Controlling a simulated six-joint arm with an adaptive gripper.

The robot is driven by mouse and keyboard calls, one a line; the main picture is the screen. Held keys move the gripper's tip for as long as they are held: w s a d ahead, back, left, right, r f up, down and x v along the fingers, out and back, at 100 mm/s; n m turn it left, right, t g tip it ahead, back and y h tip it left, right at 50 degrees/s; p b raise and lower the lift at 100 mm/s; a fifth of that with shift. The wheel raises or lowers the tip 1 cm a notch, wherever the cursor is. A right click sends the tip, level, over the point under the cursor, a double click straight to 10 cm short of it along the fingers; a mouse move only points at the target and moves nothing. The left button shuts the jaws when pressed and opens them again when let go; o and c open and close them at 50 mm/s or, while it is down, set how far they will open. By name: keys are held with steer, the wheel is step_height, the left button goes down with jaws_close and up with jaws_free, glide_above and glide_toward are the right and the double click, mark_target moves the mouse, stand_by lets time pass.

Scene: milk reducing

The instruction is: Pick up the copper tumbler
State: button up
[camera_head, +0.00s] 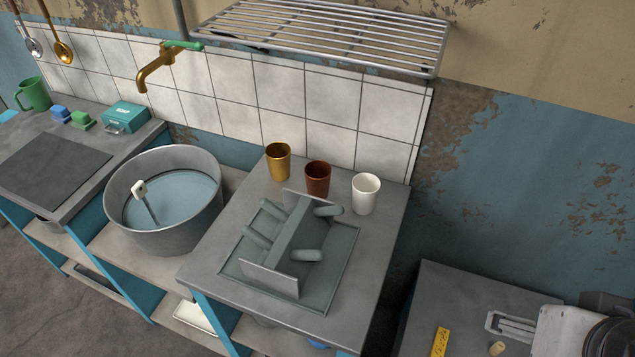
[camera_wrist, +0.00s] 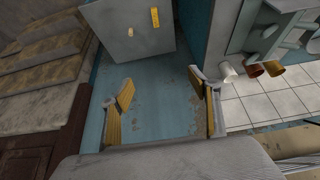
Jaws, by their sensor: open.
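Three tumblers stand upright in a row at the back of the middle counter. The reddish-brown one in the middle (camera_head: 317,180) looks like the copper tumbler. A gold tumbler (camera_head: 278,162) stands to its left and a white tumbler (camera_head: 365,194) to its right, with small gaps between. In the wrist view the copper tumbler (camera_wrist: 256,71) is at the upper right, between the white and gold ones. My gripper (camera_wrist: 160,82) is open and empty, with yellow-padded fingers wide apart. It is well away from the tumblers.
A grey-green rack with pegs (camera_head: 295,245) sits on a tray just in front of the tumblers. A metal slatted shelf (camera_head: 320,35) hangs above them. A water-filled tub (camera_head: 165,240) is to the left. A lower table (camera_head: 450,305) at right holds a yellow ruler-like strip (camera_head: 440,342).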

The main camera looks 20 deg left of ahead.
steer(key=shift+o, duration=0.7)
steer(key=w+a+n+t+y, duration=0.1)
steer(key=w+a, duration=0.2)
steer(key=w, duration=0.4)
steer(key=w+a+n+t, duration=0.1)
steer(key=w+a, duration=0.2)
steer(key=w, duration=0.4)
steer(key=n+t+y, duration=0.3)
steer(key=n+y, duration=0.2)
steer(key=y, duration=0.1)
glide_above(327, 183)
steer(key=s+d, duration=0.3)
steer(key=s, duration=0.1)
step_height(327, 183, down, 19)
steer(key=shift+a+f, duration=0.35)
steer(key=shift+a, duration=0.4)
